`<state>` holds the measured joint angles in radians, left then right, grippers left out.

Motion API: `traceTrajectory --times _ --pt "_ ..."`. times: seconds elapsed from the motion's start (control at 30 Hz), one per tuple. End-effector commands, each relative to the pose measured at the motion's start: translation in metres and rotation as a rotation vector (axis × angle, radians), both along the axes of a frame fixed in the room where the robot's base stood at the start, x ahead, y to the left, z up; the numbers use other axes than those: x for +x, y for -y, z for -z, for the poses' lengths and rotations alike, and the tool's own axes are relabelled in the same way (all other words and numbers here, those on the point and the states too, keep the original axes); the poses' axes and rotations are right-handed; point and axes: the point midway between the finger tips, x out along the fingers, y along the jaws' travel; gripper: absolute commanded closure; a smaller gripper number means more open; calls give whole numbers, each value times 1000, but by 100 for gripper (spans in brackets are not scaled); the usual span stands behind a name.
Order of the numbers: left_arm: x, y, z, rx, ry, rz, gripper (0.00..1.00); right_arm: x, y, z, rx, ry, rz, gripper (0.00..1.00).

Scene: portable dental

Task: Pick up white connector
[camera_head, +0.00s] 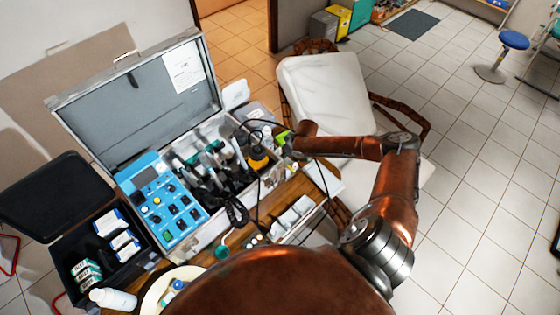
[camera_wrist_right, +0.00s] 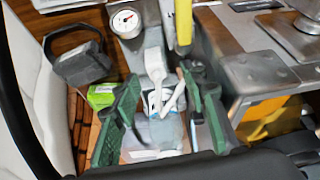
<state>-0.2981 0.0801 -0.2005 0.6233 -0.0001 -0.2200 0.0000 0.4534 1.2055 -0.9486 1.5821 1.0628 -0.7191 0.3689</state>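In the right wrist view, several white pieces lie close together, and a white piece with a connector-like shape (camera_wrist_right: 155,72) stands among them. I cannot tell for certain which one is the white connector. My right gripper (camera_wrist_right: 160,80) has its green fingers apart, one on each side of these pieces. No contact with them is clear. In the head view my right arm reaches left to the back right of the open case, and its gripper is too small and hidden to make out. My left gripper is not in view.
An open metal case (camera_head: 210,222) with a blue control panel (camera_head: 160,200) and tools stands on the table. A black case (camera_head: 125,270) holds small boxes.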

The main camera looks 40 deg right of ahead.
Motion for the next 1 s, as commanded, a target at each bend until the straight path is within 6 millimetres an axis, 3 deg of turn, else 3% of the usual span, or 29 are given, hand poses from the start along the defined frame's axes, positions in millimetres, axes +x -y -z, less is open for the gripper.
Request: traceTrajectory --times 0.4,0.73,1.0 --pt "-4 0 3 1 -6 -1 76 25 3 45 1 -1 2 60" --pt "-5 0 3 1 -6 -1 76 28 3 51 0 0 0 60" --pt "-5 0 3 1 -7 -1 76 28 3 52 0 0 1 77"
